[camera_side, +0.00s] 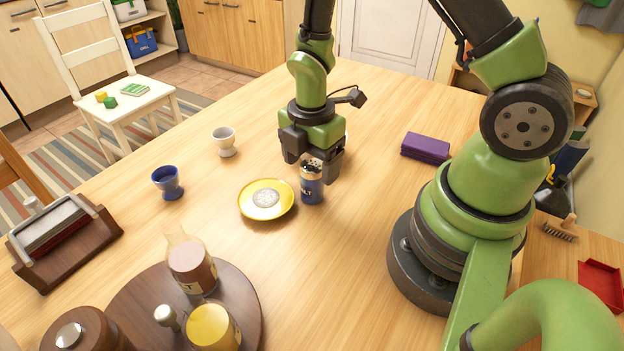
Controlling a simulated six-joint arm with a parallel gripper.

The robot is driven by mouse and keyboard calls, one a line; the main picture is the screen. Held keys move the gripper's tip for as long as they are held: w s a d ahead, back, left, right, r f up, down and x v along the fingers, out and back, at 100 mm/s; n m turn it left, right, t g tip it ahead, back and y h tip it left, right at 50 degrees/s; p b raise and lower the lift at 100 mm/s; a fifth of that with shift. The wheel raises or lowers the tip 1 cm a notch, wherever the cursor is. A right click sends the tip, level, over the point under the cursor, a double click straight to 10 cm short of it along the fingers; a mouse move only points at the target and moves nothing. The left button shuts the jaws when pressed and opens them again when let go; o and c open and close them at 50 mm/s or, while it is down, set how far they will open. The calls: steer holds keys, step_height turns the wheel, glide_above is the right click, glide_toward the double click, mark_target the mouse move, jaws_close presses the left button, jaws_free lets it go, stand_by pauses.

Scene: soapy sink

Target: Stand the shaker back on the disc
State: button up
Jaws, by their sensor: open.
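The shaker (312,188) is a small dark blue cylinder with white lettering and a pale metal top with dark holes. It stands upright on the wooden table, just right of a yellow plate (249,207). The disc (266,198) is a pale grey round with a patterned face, lying in the middle of the plate with nothing on it. My gripper (313,172) points down over the shaker, its fingers open around the shaker's upper part. Whether either finger touches the shaker cannot be told from this view.
A white cup (225,142) and a blue cup (168,183) stand left of the plate. A dark round tray (245,290) with bottles and jars is in front. A purple block (425,148) lies to the right. The table between gripper and purple block is clear.

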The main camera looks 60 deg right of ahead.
steer(key=shift+f, duration=0.6)
steer(key=c, duration=1.2)
steer(key=shift+r, duration=0.1)
